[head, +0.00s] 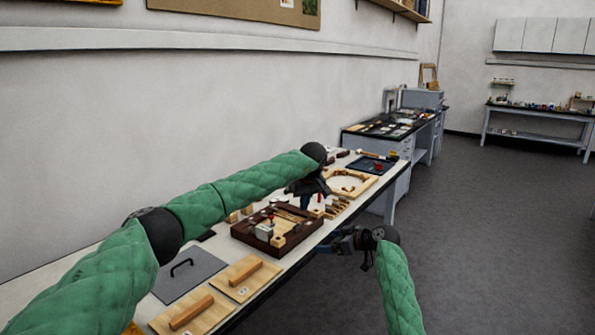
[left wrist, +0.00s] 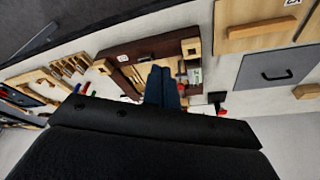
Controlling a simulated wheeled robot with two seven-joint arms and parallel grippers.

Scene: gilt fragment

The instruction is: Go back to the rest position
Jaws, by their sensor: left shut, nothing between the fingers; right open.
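My left gripper (head: 306,200) is shut and empty, above the dark brown wooden tray (head: 244,238) on the long white table (head: 215,322). Its shut fingers (left wrist: 162,88) also show in the left wrist view, in front of the tray (left wrist: 133,49). My left arm reaches across the table from the left. My right gripper (head: 332,243) is open and empty beside the table's front edge, lower than the left one and near the tray's right side.
Wooden boards with bar handles (head: 246,277) and a grey lid with a black handle (head: 186,279) lie on the near table. A round wooden frame (head: 360,190) and a dark blue tray (head: 372,165) lie farther along. The floor (head: 480,230) to the right is clear.

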